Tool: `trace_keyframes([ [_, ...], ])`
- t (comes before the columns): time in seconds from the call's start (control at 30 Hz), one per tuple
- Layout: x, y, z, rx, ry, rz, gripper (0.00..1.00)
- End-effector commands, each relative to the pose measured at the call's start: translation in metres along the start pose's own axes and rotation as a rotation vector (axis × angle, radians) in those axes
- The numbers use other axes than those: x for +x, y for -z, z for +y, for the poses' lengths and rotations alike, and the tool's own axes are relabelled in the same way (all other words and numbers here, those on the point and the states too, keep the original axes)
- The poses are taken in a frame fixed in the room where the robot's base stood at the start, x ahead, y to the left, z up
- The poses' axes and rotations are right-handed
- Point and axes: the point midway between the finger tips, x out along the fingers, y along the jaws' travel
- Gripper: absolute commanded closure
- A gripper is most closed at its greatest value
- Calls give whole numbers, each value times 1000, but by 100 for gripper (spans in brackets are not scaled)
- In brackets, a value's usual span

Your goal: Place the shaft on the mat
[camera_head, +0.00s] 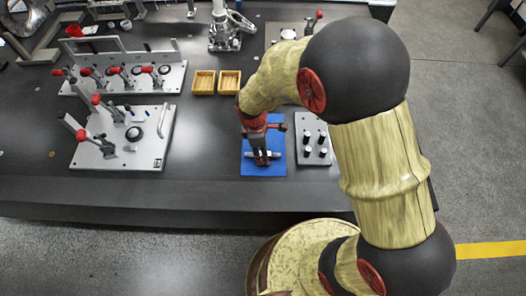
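The blue mat (264,171) lies on the dark table near its front edge. The shaft (275,154), a short light-grey metal bar, lies crosswise over the middle of the mat; I cannot tell whether it touches the mat or is just above it. My gripper (262,158) points down over the mat, with its dark fingers at the middle of the shaft. Both shaft ends stick out to the sides of the fingers. The fingers hide the shaft's middle, and whether they are closed on it is too small to tell.
A grey plate with several dark pegs (308,152) stands close to the mat's right. Two wooden trays (204,83) (229,83) sit behind it. Clamp fixtures (155,150) (171,80) stand to the left. The table between the front fixture and the mat is clear.

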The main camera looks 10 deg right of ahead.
Motion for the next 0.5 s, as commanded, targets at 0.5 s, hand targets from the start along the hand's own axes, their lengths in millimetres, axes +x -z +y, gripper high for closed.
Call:
trace_keyframes([
  [0.5, -78, 0, 0, -1, -2, 1, 59],
])
